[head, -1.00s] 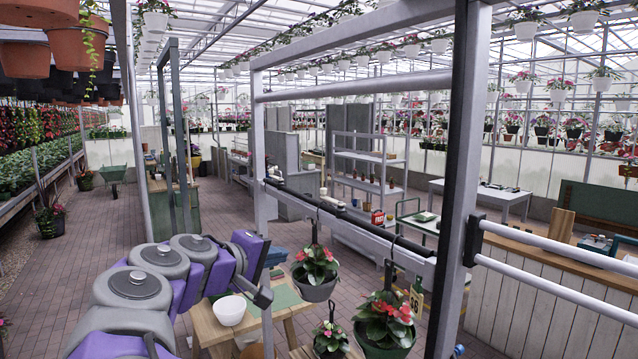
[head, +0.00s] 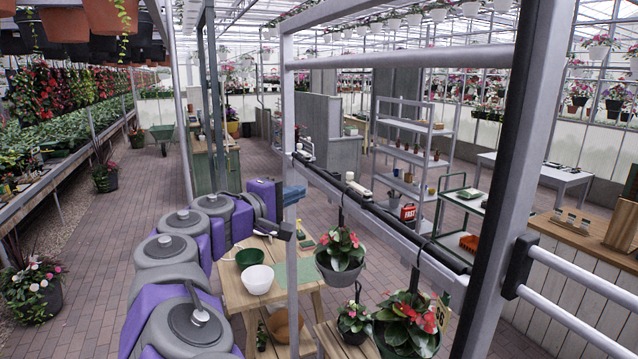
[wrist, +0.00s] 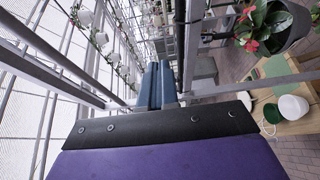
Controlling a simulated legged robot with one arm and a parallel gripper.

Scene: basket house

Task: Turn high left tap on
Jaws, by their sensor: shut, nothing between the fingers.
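My gripper (head: 293,193) is at the end of my purple and grey arm, near the left upright of a grey metal frame. Its blue fingers (wrist: 158,85) are together and empty in the wrist view. A dark pipe (head: 400,222) runs along the frame's sloping rail. Small pale fittings sit on it, one at the far left end (head: 306,149) and one further right (head: 350,178). They are too small to tell surely as taps. My gripper is below the left fitting in the picture. I cannot tell whether it touches the upright.
Hanging flower pots (head: 340,258) hang below the rail. A wooden table (head: 235,292) with a white bowl (head: 258,279) and a green bowl (head: 249,258) stands below my gripper. A thick dark-edged post (head: 515,180) stands close on the right. The brick aisle (head: 100,240) at left is largely open.

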